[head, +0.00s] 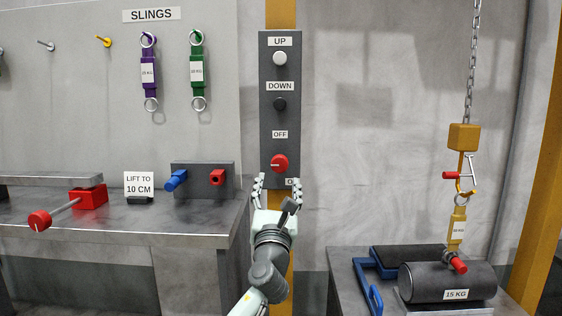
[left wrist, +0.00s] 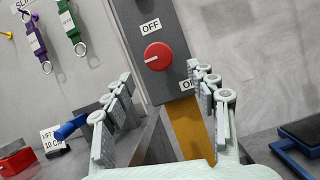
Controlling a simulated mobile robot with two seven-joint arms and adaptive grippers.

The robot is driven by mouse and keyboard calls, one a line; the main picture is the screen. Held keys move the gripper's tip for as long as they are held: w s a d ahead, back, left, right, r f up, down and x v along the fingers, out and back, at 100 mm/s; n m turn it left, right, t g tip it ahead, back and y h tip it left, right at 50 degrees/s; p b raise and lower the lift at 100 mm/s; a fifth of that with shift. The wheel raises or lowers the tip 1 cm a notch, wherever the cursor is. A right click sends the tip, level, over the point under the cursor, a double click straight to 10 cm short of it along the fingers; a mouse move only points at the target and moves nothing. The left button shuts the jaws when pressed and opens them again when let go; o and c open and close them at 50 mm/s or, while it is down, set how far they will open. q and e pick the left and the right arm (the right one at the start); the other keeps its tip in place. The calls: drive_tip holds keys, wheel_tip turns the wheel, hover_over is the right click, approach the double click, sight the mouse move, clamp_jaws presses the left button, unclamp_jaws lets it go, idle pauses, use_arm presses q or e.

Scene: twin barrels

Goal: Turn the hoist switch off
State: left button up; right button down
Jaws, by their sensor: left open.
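The hoist switch is a round red knob (head: 279,163) on a dark grey control panel (head: 268,212), and its white mark points left. An OFF label (head: 280,134) is above the knob, and a partly hidden label is at its lower right. The knob also shows in the left wrist view (left wrist: 157,56), ahead of and between the fingers. My left gripper (head: 278,182) is open and empty, just below the knob in the head view. The fingers appear apart from the knob. My right gripper is not in view.
The panel also has a white UP button (head: 280,58) and a black DOWN button (head: 279,104). A workbench (head: 120,235) is at the left. A chain hoist hook (head: 466,185) hangs at the right with a yellow sling above a 15 KG cylinder (head: 420,284).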

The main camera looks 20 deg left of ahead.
sight(279, 167)
use_arm(q)
drive_tip(key=shift+w+a, duration=0.1)
drive_tip(key=shift+w, duration=0.3)
drive_tip(key=shift+w+r, duration=0.25)
drive_tip(key=shift+r, duration=0.05)
drive_tip(key=x, duration=0.5)
drive_tip(key=shift+w+a+r, duration=0.15)
drive_tip(key=shift+w+r, duration=0.05)
drive_tip(key=shift+w, duration=0.05)
drive_tip(key=shift+w+r, duration=0.15)
drive_tip(key=shift+w, duration=0.25)
drive_tip(key=shift+a, duration=0.1)
drive_tip(key=shift+c, duration=0.4)
drive_tip(key=c, duration=1)
drive_tip(key=shift+c, duration=0.4)
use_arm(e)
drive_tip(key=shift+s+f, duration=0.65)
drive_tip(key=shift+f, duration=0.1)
